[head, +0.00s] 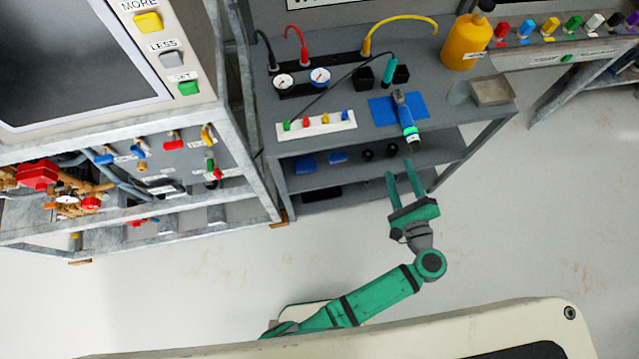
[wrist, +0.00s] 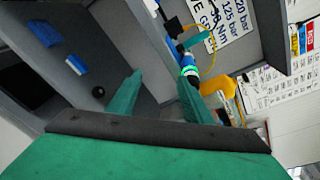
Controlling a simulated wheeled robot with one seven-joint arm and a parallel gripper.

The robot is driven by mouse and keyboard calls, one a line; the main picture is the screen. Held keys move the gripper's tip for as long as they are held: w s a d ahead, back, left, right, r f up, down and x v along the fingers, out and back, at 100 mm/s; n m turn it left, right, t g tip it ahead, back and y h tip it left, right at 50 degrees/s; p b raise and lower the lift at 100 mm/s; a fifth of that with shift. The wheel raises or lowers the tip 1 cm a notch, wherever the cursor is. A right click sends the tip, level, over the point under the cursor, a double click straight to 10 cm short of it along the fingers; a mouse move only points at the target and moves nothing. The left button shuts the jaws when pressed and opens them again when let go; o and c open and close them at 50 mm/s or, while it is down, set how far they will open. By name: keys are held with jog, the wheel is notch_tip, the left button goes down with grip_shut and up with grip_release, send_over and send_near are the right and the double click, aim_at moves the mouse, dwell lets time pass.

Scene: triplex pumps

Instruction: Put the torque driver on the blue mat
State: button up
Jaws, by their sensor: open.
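The torque driver (head: 407,121), blue with a bright green band and a grey end, lies partly over the blue mat (head: 381,112) on the grey bench. Its dark tip end sticks out past the mat and over the bench's front edge. I cannot tell if it rests fully on the mat. My green gripper (head: 401,176) is open and empty, in front of the bench, with its fingers pointing towards the driver's tip end. In the wrist view the driver (wrist: 189,68) shows near the right finger of my gripper (wrist: 160,85). The mat is not clear there.
On the bench, a yellow bottle (head: 466,42) and a grey block (head: 491,91) stand right of the mat. A white strip with coloured pieces (head: 316,125) and gauges (head: 319,77) are to its left. A lower shelf (head: 350,176) is below. The floor in front is clear.

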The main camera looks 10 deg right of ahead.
jog(key=a+f+n+g+h, duration=0.1)
jog(key=a+f, duration=0.2)
jog(key=a, duration=0.3)
jog(key=a+f+n+g, duration=0.2)
jog(key=a+f, duration=0.2)
jog(key=a, duration=0.2)
jog(key=s+a+r+n+g+h, duration=0.1)
jog(key=s+a+r+n+h, duration=0.1)
jog(key=s+a+n, duration=0.9)
jog(key=s, duration=0.3)
jog(key=shift+s+r+g, duration=0.2)
jog(key=shift+g, duration=0.1)
jog(key=s+a+r+n+t, duration=0.1)
jog(key=s+r+n, duration=0.1)
jog(key=r+n, duration=0.1)
jog(key=s+a+r+n+t+y, duration=0.1)
jog(key=s+r+n, duration=0.1)
jog(key=r+n, duration=0.2)
jog(key=s+a+r+n+t+y, duration=0.1)
jog(key=s+r+n, duration=0.1)
jog(key=r+n, duration=0.2)
jog(key=shift+a+r, duration=0.4)
jog(key=shift+r, duration=0.45)
jog(key=shift+c, duration=1.2)
jog(key=shift+r+n, duration=0.25)
jog(key=shift+n, duration=0.05)
grip_shut()
jog(key=shift+a, duration=0.1)
